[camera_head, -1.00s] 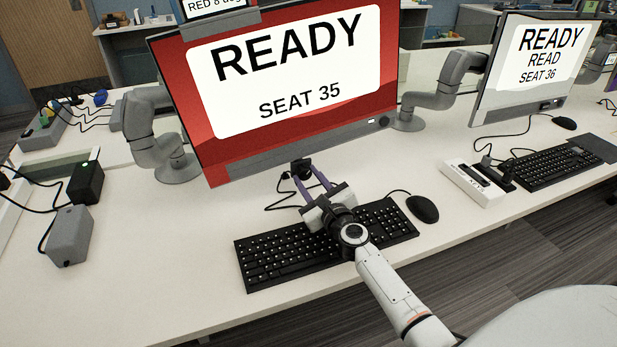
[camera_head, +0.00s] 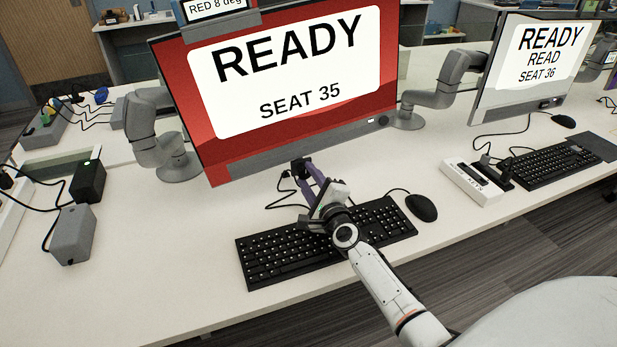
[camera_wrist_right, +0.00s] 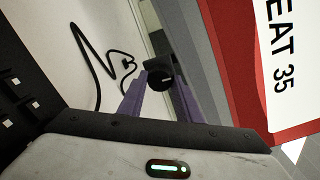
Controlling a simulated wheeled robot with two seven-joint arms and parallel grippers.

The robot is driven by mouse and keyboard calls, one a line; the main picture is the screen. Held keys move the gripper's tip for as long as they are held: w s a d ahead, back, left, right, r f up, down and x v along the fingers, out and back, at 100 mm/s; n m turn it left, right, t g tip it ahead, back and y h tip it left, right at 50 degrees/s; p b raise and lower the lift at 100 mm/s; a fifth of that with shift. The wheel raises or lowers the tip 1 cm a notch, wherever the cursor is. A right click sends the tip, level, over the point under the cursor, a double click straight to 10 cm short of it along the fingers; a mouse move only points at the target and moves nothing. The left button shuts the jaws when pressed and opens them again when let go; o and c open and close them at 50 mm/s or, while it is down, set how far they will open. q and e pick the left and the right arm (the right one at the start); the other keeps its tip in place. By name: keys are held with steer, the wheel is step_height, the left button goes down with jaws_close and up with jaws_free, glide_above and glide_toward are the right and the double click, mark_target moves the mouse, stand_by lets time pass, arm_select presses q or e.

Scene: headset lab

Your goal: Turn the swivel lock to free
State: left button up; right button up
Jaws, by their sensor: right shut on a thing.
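The swivel lock (camera_head: 298,165) is a small black knob in front of the lower edge of the red-screened monitor (camera_head: 205,105) marked SEAT 35. My right gripper (camera_head: 305,173) reaches over the keyboard with its purple fingers closed around the knob. In the right wrist view the knob (camera_wrist_right: 160,77) sits between the tips of the two purple fingers, which hide part of its sides. The gripper body is rolled, and the monitor appears tilted in that view. I cannot read any marking on the knob. My left gripper is not in view.
A black keyboard (camera_head: 275,258) lies under my right wrist, with a mouse (camera_head: 421,207) to its right. A black cable lies beside the knob. A white KEYS box (camera_head: 472,183) stands farther right. Grey and black boxes with cables are at the left. The front left desk is clear.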

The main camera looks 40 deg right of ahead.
stand_by(0.6)
steer(key=o, duration=1)
steer(key=shift+o, duration=0.2)
steer(key=shift+s, duration=0.1)
steer(key=p+v, duration=0.1)
steer(key=v, duration=0.8)
steer(key=shift+s+a, duration=0.15)
steer(key=shift+s, duration=0.4)
